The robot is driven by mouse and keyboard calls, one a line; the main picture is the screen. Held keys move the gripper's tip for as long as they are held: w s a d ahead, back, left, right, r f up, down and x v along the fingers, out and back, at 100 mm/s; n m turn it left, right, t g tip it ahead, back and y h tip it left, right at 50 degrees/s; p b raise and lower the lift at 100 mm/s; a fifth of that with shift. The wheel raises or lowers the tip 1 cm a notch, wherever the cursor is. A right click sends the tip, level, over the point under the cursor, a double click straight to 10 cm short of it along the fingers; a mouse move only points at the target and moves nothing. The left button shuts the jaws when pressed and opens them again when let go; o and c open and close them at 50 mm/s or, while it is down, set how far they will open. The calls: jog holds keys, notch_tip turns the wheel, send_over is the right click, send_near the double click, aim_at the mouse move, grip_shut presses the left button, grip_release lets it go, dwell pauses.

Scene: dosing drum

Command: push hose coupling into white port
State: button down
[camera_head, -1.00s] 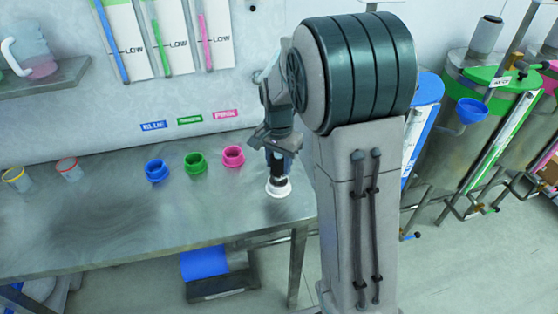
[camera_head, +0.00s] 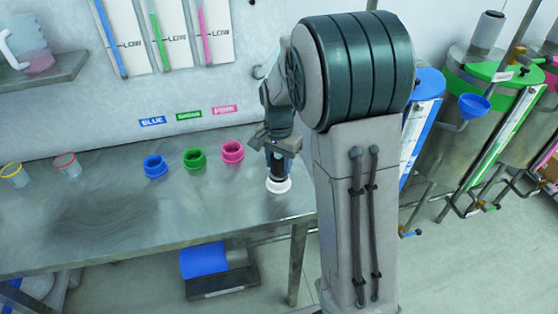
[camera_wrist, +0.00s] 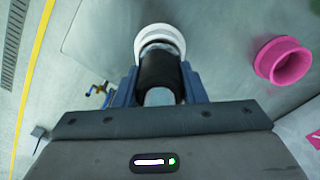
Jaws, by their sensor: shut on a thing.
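The white port (camera_head: 278,185) is a white ring on the metal table's right end, and it also shows in the wrist view (camera_wrist: 158,33). My gripper (camera_head: 279,156) is above it, pointing down. In the wrist view its two blue-grey fingers (camera_wrist: 160,97) are shut on the black hose coupling (camera_wrist: 158,68). The coupling's far end lines up with the white ring and overlaps it. I cannot tell how deep it sits, as the coupling and the ring's rim hide the contact.
Pink (camera_head: 232,152), green (camera_head: 195,159) and blue (camera_head: 155,166) ports stand left on the table (camera_head: 100,220). Two clear cups (camera_head: 67,166) are farther left. The wall is behind. Drums (camera_head: 450,110) with a blue funnel (camera_head: 474,106) stand at the right.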

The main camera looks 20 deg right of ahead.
jog(key=shift+f, duration=0.1)
jog(key=c, duration=0.8)
grip_release()
jog(key=shift+r+p, duration=2.7)
jog(key=shift+r, duration=0.8)
jog(key=shift+s, duration=0.1)
jog(key=s+r+n+t, duration=0.1)
jog(key=s+r+n, duration=0.1)
jog(key=s, duration=0.5)
jog(key=s+r+n+t, duration=0.1)
jog(key=s+r+n, duration=0.2)
jog(key=s, duration=0.4)
jog(key=s+r+n+t, duration=0.1)
jog(key=s+r+n, duration=0.2)
jog(key=s, duration=0.4)
jog(key=shift+s+r+n, duration=0.1)
jog(key=shift+n, duration=0.5)
